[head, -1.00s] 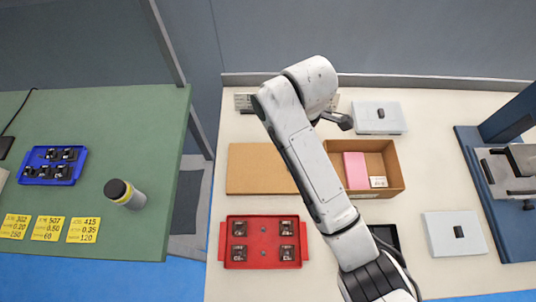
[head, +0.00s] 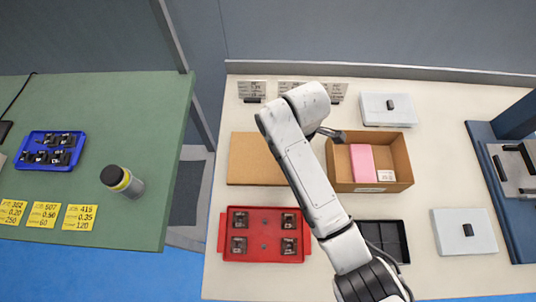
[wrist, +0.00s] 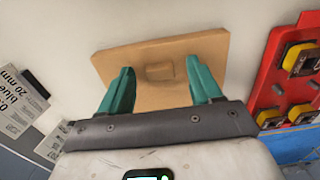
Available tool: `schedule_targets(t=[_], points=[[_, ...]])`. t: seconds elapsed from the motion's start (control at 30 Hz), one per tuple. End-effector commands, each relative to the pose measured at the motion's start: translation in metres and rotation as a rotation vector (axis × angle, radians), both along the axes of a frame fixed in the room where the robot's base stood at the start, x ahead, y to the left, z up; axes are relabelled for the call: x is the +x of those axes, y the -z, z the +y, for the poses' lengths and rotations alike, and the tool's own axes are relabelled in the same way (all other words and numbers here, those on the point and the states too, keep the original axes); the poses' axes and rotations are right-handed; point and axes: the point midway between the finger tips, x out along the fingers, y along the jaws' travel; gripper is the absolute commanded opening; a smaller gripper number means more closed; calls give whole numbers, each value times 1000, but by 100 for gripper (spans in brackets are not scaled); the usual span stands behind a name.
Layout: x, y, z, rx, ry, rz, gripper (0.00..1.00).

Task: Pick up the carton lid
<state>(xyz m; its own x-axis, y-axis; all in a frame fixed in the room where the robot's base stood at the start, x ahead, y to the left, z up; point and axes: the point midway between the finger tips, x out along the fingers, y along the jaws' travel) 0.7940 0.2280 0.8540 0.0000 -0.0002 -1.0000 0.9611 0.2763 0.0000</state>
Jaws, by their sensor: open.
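The carton lid (head: 254,158) is a flat brown panel lying on the pale bench, left of the open brown carton (head: 397,165). My arm covers its right edge in the head view. In the wrist view the lid (wrist: 150,88) lies beyond my fingers, with a small raised brown block (wrist: 160,71) near its middle. My gripper (wrist: 159,82) is open and empty, its two teal fingers spread either side of that block in the picture. The fingers appear above the lid; the exact gap cannot be told. In the head view my arm hides the fingers.
The carton holds a pink block (head: 362,163). A red tray (head: 264,251) with dark parts lies in front of the lid. A black tray (head: 380,238) and pale boxes (head: 464,233) stand to the right.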

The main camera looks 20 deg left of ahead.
Motion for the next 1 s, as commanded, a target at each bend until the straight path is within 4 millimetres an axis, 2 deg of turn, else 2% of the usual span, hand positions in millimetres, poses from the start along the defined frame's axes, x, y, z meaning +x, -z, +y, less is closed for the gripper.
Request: schedule_targets(t=[0.27,0.87,1.0], points=[[0,2,0,0,0,0,62],[0,2,0,0,0,0,4],[0,2,0,0,0,0,4]])
